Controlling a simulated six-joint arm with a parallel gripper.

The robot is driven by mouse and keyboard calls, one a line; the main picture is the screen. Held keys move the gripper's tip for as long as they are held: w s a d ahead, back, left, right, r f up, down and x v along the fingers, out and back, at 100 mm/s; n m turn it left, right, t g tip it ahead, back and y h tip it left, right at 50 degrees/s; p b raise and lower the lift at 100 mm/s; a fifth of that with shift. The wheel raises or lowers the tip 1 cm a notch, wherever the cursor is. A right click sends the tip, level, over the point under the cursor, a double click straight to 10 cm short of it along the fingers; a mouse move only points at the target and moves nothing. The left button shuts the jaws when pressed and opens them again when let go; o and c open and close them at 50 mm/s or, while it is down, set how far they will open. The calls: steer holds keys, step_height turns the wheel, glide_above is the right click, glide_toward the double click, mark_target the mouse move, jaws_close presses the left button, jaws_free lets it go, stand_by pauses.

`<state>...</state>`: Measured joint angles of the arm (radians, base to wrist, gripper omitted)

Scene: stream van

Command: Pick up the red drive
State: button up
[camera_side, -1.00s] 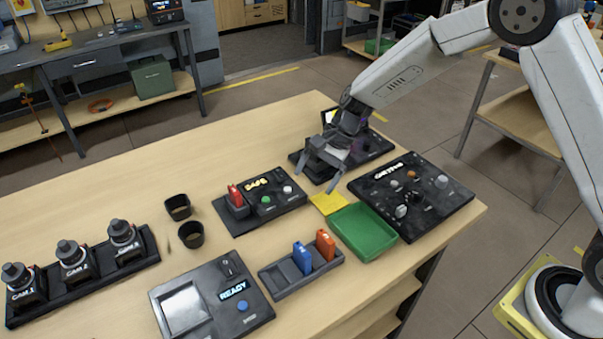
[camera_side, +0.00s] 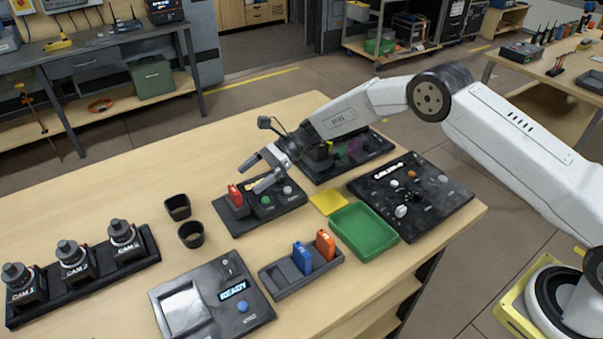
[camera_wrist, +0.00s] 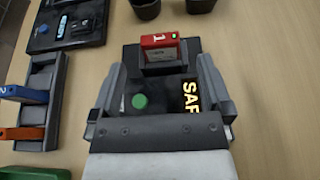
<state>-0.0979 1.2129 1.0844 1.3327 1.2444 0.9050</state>
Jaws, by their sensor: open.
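The red drive (camera_side: 235,195) stands upright in a slot at the left end of the black panel (camera_side: 238,226) in the side view. In the wrist view the red drive (camera_wrist: 160,41) shows a "1" on its top, and the panel shows a lit "SAFE" sign and a green button. My gripper (camera_side: 252,178) is open above the panel, with its fingers pointing toward the drive. In the wrist view my gripper's fingers (camera_wrist: 160,80) are spread wide, and the drive lies ahead, between their lines. Nothing is between the fingertips.
A blue drive (camera_side: 302,256) and an orange drive (camera_side: 325,243) stand in a grey rack (camera_side: 285,284). A green tray (camera_side: 397,243) and a yellow pad (camera_side: 329,202) lie to the right of the panel. Two dark cups (camera_side: 190,236) stand to its left.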

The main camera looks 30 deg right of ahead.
mark_target(230, 203)
steer(key=shift+x, duration=1.25)
steer(key=shift+a, duration=0.1)
steer(key=shift+x, duration=2.55)
steer(key=shift+f, duration=0.15)
jaws_close()
